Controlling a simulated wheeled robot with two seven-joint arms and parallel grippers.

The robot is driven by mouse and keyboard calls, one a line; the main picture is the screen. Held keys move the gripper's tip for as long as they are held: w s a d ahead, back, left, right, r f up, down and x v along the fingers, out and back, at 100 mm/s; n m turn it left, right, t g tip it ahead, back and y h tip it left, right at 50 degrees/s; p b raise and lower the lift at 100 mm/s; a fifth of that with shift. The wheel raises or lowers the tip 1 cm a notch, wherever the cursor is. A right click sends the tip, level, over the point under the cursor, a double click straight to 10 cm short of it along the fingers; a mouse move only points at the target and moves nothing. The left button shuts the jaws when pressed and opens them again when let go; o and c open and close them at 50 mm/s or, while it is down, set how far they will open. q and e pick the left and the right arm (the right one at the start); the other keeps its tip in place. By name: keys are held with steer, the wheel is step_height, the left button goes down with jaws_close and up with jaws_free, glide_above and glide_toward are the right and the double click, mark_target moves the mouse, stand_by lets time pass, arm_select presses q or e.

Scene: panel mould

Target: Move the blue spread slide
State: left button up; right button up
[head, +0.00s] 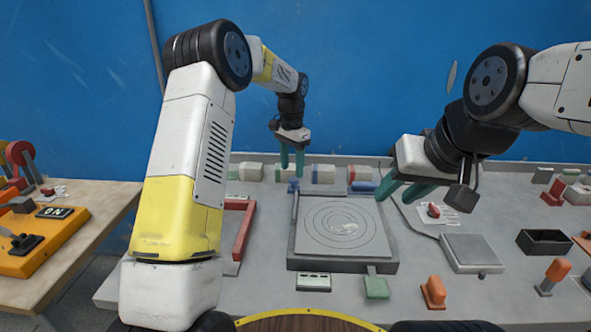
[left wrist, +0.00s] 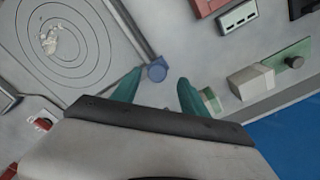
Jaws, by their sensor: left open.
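The blue slide knob (head: 293,186) sits at the far left corner of the grey panel mould (head: 343,262), at the end of a thin bar along its left side. My right gripper (head: 396,196) looks open and empty, over the mould's right edge.
A red frame (head: 243,232) lies left of the mould. Several small coloured blocks (head: 322,174) line the back. A grey plate (head: 470,251) and a black tray (head: 544,242) are on the right. A green tab (head: 376,288) and an orange handle (head: 433,292) are in front.

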arm_select(q)
steer(key=shift+r, duration=2.2)
